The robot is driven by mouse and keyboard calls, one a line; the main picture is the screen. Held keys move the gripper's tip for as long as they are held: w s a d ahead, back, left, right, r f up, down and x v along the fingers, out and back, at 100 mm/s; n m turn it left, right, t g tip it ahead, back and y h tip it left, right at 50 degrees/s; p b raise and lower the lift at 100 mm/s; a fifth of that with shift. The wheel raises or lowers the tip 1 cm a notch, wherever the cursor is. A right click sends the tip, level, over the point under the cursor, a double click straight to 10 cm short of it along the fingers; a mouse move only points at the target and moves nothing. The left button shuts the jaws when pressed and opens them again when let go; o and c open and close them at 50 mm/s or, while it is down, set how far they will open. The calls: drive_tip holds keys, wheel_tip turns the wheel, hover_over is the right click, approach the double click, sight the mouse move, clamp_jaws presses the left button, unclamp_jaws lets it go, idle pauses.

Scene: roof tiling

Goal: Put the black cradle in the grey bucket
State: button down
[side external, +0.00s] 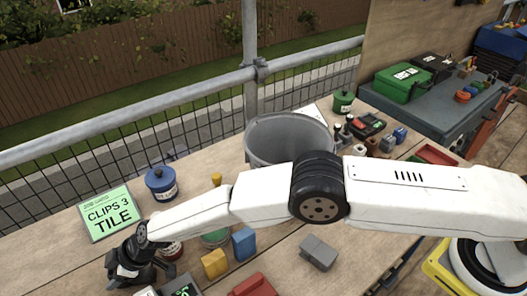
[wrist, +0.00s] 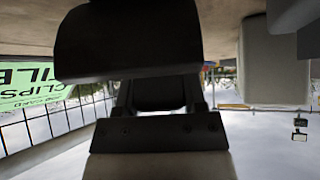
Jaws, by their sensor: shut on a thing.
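The grey bucket (side external: 288,137) stands open near the middle of the bench in the side view, partly hidden by my arm. My gripper (side external: 136,268) is low over the bench at the front left, well to the left of the bucket. In the wrist view, my gripper (wrist: 160,97) is shut on a dark block-like thing, which looks like the black cradle (wrist: 127,42). In the side view the cradle cannot be clearly told from the black gripper. I cannot tell whether it touches the bench.
A green sign (side external: 110,213) lies behind my gripper. A scaffold rail (side external: 130,104) runs behind the bench.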

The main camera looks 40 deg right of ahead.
sight(142, 276)
drive_tip(key=shift+c, duration=0.8)
unclamp_jaws()
drive_tip(key=shift+r, duration=0.2)
drive_tip(key=shift+s+d+r, duration=0.1)
drive_tip(key=shift+d+r, duration=0.15)
drive_tip(key=shift+v, duration=3.4)
drive_tip(key=shift+o, duration=0.4)
